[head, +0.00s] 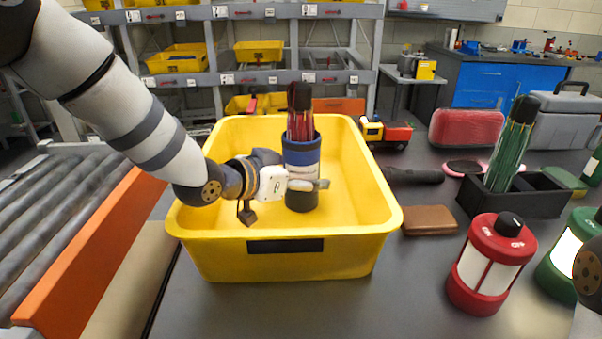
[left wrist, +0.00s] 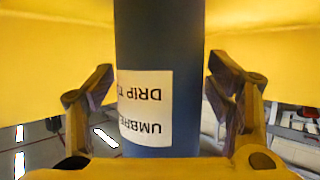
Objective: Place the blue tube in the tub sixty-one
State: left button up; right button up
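The blue tube (head: 301,158), holding dark and red folded sticks, stands upright inside the yellow tub (head: 285,245). I cannot tell whether its base touches the tub floor. The tub's front has a dark plate with no readable number. My left gripper (head: 300,180) is at the tube, one finger crossing in front of it. In the left wrist view the tube (left wrist: 155,45) with a white label stands between my two fingers (left wrist: 160,75), with narrow gaps on both sides, so the gripper looks open around it.
A roller conveyor (head: 60,215) with an orange rail runs at the left. To the tub's right are a brown wallet (head: 430,220), a red lantern (head: 489,265), a black holder (head: 515,205) with green sticks, and a toy truck (head: 388,132). Shelves (head: 230,75) stand behind.

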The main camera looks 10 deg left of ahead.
pick_arm(q)
jog(key=shift+r, duration=0.1)
jog(key=p+v, duration=0.1)
jog(key=v, duration=0.6)
jog(key=shift+s+a+r, duration=0.1)
jog(key=shift+s+r, duration=0.05)
jog(key=shift+s, duration=0.1)
pick_arm(e)
jog(key=shift+w+r+t, duration=0.5)
jog(key=shift+w+r, duration=0.5)
jog(key=shift+w, duration=0.05)
